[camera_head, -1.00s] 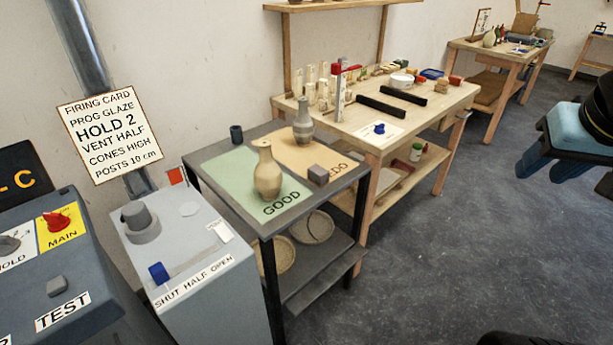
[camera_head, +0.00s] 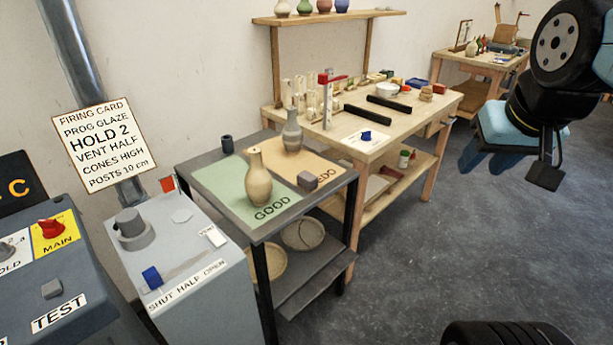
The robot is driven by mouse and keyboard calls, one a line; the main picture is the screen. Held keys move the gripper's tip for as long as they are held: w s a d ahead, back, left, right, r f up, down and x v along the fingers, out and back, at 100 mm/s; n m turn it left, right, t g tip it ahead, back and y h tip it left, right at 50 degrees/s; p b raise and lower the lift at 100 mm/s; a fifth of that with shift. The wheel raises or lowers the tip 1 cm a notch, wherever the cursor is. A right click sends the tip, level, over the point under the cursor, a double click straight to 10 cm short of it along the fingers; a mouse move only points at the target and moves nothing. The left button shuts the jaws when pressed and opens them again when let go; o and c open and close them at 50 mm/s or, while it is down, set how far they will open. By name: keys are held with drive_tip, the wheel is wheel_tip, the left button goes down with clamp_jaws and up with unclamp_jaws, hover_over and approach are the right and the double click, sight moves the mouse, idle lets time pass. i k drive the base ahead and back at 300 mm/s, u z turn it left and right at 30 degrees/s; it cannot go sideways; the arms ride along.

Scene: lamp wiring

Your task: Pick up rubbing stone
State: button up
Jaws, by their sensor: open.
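A small grey block (camera_head: 307,180), which looks like the rubbing stone, sits on the tan REDO mat (camera_head: 322,169) near the right edge of the grey cart top. It covers part of the word REDO. My gripper (camera_head: 486,163) is at the right of the view, with its blue fingers apart and nothing seen between them. It hangs over the floor, well to the right of the block and apart from it.
A beige vase (camera_head: 257,180) stands on the green GOOD mat (camera_head: 217,178). A wooden workbench (camera_head: 400,130) adjoins the cart. Floor to the right is clear.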

sight(308, 181)
drive_tip(key=z, duration=0.1)
drive_tip(key=i, duration=1)
drive_tip(key=u, duration=0.1)
